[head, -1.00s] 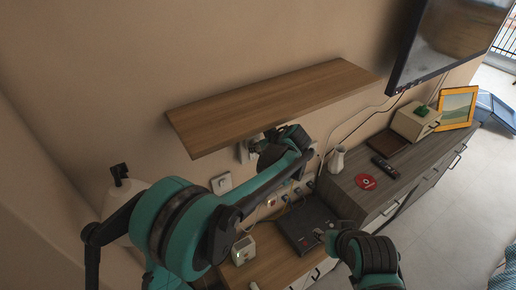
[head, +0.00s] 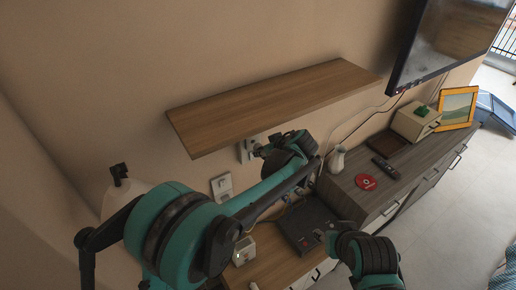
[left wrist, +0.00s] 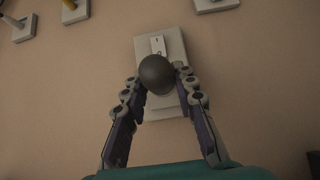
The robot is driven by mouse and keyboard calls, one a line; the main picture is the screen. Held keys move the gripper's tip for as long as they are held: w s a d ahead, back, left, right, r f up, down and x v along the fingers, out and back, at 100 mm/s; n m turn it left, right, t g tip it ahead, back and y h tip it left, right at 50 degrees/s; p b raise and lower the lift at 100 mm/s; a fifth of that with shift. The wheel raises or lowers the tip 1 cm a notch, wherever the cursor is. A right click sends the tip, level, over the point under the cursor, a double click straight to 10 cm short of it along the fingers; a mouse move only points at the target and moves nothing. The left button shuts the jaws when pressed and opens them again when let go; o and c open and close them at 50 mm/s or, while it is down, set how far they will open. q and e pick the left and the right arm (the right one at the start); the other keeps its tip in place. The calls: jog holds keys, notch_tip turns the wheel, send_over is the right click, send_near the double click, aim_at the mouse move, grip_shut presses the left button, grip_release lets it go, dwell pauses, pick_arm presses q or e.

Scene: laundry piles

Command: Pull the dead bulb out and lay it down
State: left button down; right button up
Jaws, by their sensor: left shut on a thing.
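The dead bulb (left wrist: 156,75) is a dark grey globe between the fingers of my left gripper (left wrist: 160,86) in the left wrist view. My left gripper is shut on it. Behind the globe is a pale wall plate (left wrist: 175,42) with a white switch. Whether the bulb's base still sits in the fitting is hidden. In the head view, my left gripper (head: 262,150) is just right of that wall plate (head: 245,151), under the shelf; the bulb cannot be made out there. My right gripper (head: 326,234) is low over the cabinet, its fingers too small to read.
A wooden shelf (head: 270,103) juts out above my left gripper. Below are a black box (head: 308,226), a small white device (head: 244,251) and another wall plate (head: 222,184). The grey cabinet (head: 402,166) holds a white jug (head: 337,160) and a red disc (head: 366,182).

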pick_arm(q)
jog(key=shift+s+d, duration=0.65)
jog(key=shift+s, duration=0.35)
